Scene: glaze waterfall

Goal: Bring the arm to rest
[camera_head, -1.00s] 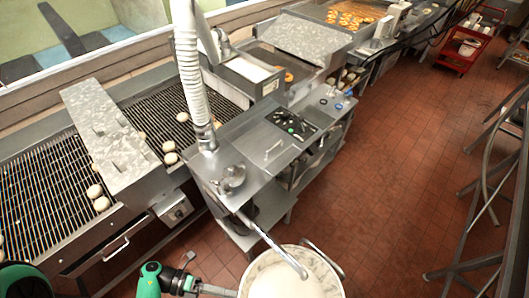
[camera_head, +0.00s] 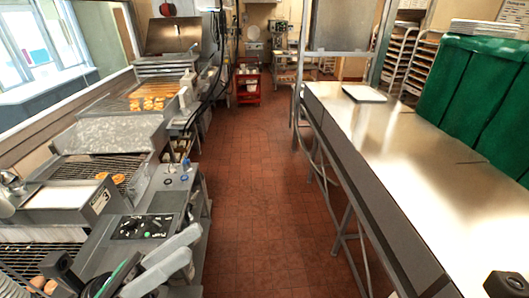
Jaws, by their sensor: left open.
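My left gripper (camera_head: 190,247) shows at the bottom left of the head view, with two pale grey fingers pointing up and to the right. The fingers are apart and I see nothing between them. It is in front of the control panel (camera_head: 143,226) of the glazing machine in the picture and hides part of the machine's lower front. My right gripper is not in view.
A fryer line with doughnuts (camera_head: 150,98) runs along the left. The red tiled aisle (camera_head: 258,200) between is clear. A red cart (camera_head: 248,84) stands farther back.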

